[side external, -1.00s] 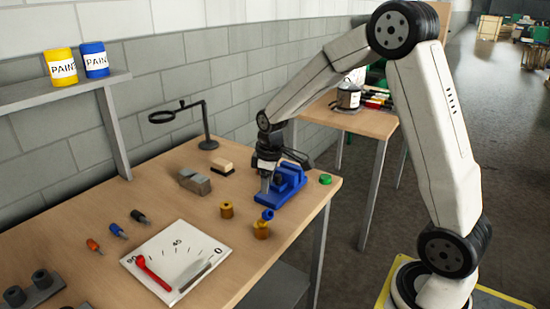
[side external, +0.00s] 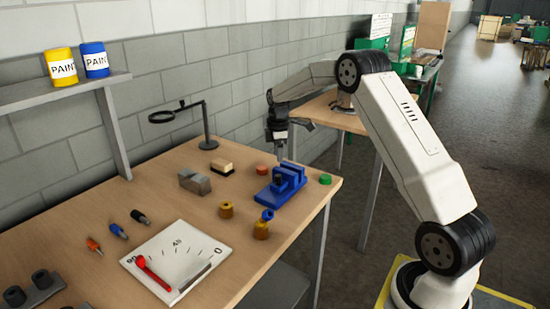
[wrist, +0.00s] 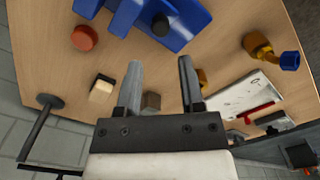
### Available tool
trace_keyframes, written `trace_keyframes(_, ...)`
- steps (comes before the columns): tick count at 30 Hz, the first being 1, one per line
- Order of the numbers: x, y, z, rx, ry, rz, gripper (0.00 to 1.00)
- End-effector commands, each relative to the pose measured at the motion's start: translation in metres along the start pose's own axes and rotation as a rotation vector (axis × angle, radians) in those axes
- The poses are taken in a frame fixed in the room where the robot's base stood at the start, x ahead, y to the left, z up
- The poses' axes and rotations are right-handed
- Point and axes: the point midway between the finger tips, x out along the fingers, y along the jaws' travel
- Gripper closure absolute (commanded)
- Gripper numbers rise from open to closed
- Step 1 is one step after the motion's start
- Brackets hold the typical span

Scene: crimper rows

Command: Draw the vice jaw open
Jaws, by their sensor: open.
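The blue vice (side external: 290,180) stands on the wooden bench near its right corner. A dark round knob (side external: 278,177) shows on it. In the wrist view the vice's blue body (wrist: 188,18) is at the top, cut off by the frame edge, with the black knob (wrist: 160,25) near its lower side. How wide the jaw gap is cannot be told. My gripper (side external: 281,158) hangs above and behind the vice, apart from it. In the wrist view my gripper (wrist: 160,64) is open, its two fingers apart with nothing held between them.
A red disc (side external: 262,170) and a green disc (side external: 325,179) flank the vice. Brass pieces (side external: 226,210), a grey block (side external: 194,181), a brush (side external: 222,166) and a magnifier stand (side external: 205,125) are nearby. A white dial board (side external: 175,262) lies in front.

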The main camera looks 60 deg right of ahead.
Motion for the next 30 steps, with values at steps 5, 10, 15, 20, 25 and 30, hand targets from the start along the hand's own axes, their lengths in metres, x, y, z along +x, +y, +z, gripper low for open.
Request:
trace_keyframes(5, 0.004, 0.0, 0.0, 0.001, 0.0, -0.001, 0.51)
trace_keyframes(10, 0.017, -0.001, 0.0, 0.002, -0.001, -0.002, 0.51)
trace_keyframes(15, 0.037, -0.001, 0.0, 0.002, -0.001, -0.003, 0.51)
trace_keyframes(20, 0.056, -0.001, 0.0, 0.003, -0.001, -0.002, 0.51)
trace_keyframes(25, 0.072, -0.001, 0.0, 0.003, -0.001, -0.001, 0.51)
trace_keyframes(30, 0.078, -0.001, 0.0, 0.003, 0.0, 0.001, 0.51)
